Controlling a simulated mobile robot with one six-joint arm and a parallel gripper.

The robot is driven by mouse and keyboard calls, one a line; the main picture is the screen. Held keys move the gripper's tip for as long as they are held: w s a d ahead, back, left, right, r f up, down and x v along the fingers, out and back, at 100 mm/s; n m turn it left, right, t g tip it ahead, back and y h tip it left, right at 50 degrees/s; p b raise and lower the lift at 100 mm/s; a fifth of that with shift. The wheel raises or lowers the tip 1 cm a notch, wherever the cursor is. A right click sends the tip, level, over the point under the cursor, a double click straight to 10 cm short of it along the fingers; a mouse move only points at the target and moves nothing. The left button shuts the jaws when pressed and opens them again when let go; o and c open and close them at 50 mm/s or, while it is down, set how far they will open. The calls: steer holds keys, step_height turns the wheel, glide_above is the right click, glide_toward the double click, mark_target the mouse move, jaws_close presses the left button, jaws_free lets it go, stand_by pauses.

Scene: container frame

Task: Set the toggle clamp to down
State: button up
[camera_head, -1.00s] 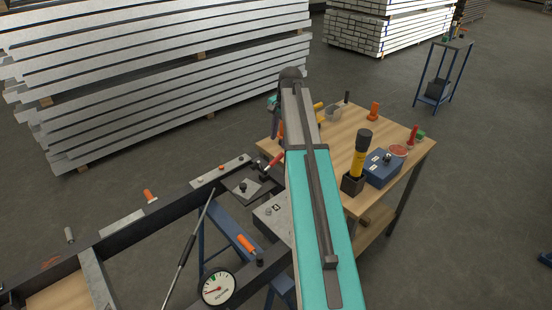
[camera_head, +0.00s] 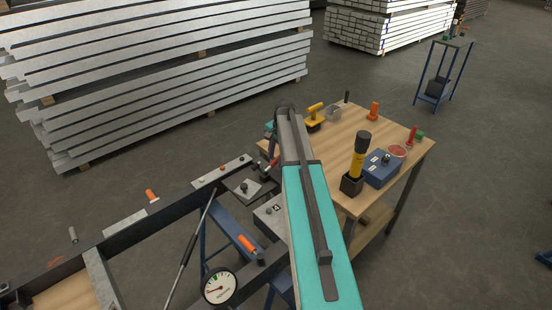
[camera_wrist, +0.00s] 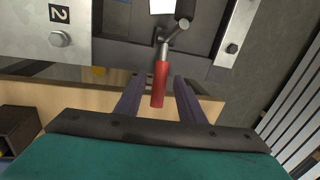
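The toggle clamp shows in the wrist view with a red handle (camera_wrist: 160,84) on a grey metal pivot (camera_wrist: 167,38), mounted on a dark plate. The handle points from the pivot toward my gripper. My gripper (camera_wrist: 160,92) is open, with one dark finger on each side of the handle's end. I see gaps on both sides, so the fingers do not appear closed on it. In the head view the clamp (camera_head: 265,168) sits at the frame's corner, and my arm hides part of it and most of my gripper.
A wooden table (camera_head: 341,133) stands right of my arm, with a blue box (camera_head: 382,170), a yellow-black torch-like tool (camera_head: 359,155) and other small items. A dial gauge (camera_head: 219,287) and the dark frame (camera_head: 160,208) lie on the left. Metal beams are stacked behind.

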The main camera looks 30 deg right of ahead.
steer(key=shift+f, duration=0.5)
jaws_close()
steer(key=shift+a, duration=0.1)
